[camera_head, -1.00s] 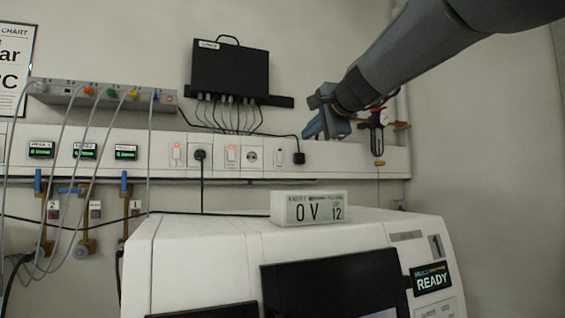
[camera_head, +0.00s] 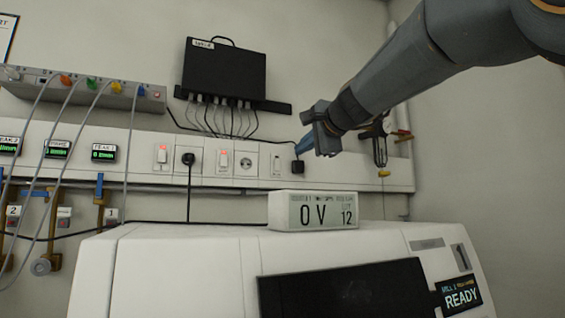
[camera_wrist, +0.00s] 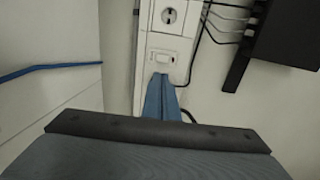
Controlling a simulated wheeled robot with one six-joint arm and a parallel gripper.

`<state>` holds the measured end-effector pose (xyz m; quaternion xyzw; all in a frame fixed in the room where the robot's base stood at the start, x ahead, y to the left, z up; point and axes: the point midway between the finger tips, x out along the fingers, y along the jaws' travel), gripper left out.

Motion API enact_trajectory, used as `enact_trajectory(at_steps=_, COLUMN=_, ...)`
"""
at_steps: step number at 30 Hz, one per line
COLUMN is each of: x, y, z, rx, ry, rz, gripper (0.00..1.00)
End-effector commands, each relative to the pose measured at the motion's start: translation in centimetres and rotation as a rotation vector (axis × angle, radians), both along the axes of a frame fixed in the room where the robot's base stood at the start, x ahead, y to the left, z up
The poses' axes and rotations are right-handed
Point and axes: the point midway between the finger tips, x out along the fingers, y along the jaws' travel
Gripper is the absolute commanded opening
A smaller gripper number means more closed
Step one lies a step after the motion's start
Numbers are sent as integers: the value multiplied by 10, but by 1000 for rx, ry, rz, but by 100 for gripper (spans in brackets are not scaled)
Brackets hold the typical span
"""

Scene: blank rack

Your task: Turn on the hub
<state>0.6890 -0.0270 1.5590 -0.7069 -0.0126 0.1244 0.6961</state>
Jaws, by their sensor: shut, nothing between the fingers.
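The hub looks to be the black box (camera_head: 223,72) on the wall, with several cables hanging below it; part of it also shows in the wrist view (camera_wrist: 287,35). Its small label is too blurred to read. A white switch (camera_head: 277,163) without a red light sits on the white wall trunking, left of a black plug (camera_head: 297,167). My gripper (camera_head: 301,150) is shut and empty, just up and right of that switch in the head view. In the wrist view its blue fingertips (camera_wrist: 160,78) point at a white switch (camera_wrist: 159,57); I cannot tell whether they touch.
A socket (camera_head: 247,162) lies between switches. A white machine (camera_head: 180,260) stands in front, bearing a display (camera_head: 313,210) reading 0 V. A valve fitting (camera_head: 380,145) hangs right of my gripper. Cables hang at the left.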

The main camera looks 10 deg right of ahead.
Motion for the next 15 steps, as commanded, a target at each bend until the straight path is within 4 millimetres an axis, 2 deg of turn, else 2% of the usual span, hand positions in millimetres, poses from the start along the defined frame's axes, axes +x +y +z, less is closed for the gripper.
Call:
enact_trajectory(at_steps=5, x=8, y=3, z=-2, rx=0, ry=2, rz=3, gripper=0)
enact_trajectory(at_steps=8, x=22, y=6, z=-3, rx=1, ry=2, rz=3, gripper=0)
enact_trajectory(at_steps=15, x=66, y=15, z=-10, rx=0, ry=4, rz=4, gripper=0)
